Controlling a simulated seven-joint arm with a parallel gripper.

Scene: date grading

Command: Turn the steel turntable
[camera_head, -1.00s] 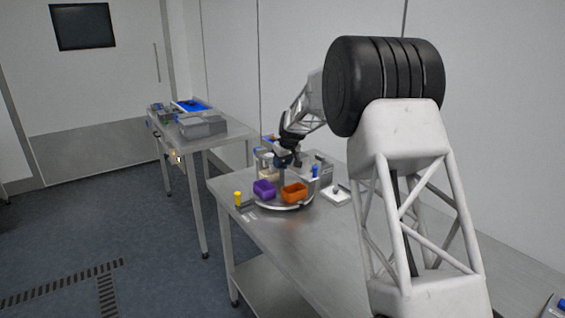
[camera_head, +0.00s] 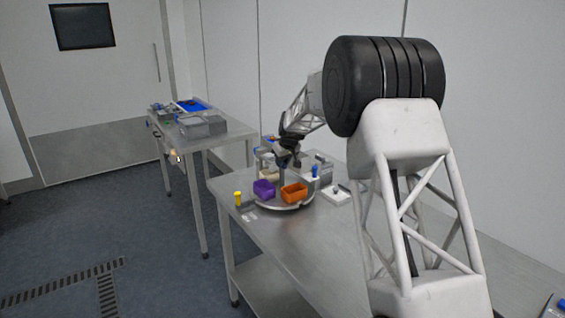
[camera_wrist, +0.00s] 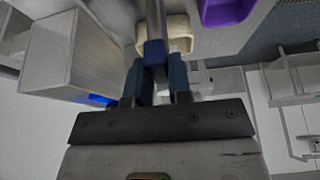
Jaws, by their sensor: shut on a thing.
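The round steel turntable (camera_head: 285,206) lies on the near steel table. It carries a purple bin (camera_head: 264,188), an orange bin (camera_head: 294,193) and a cream bin, which also shows in the wrist view (camera_wrist: 178,30). My gripper (camera_head: 284,162) is over the back part of the turntable. In the wrist view my gripper (camera_wrist: 156,62) has its two dark blue fingers closed around an upright grey post (camera_wrist: 154,18) with a blue part, beside the cream bin. The purple bin (camera_wrist: 226,8) shows at the top of that view. The post's foot is hidden.
A yellow-topped piece (camera_head: 238,198) stands left of the turntable. A blue-topped piece (camera_head: 315,171) and a white pad (camera_head: 336,196) are at its right. A second steel table (camera_head: 232,136) with grey boxes stands behind left. The near tabletop's front is clear.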

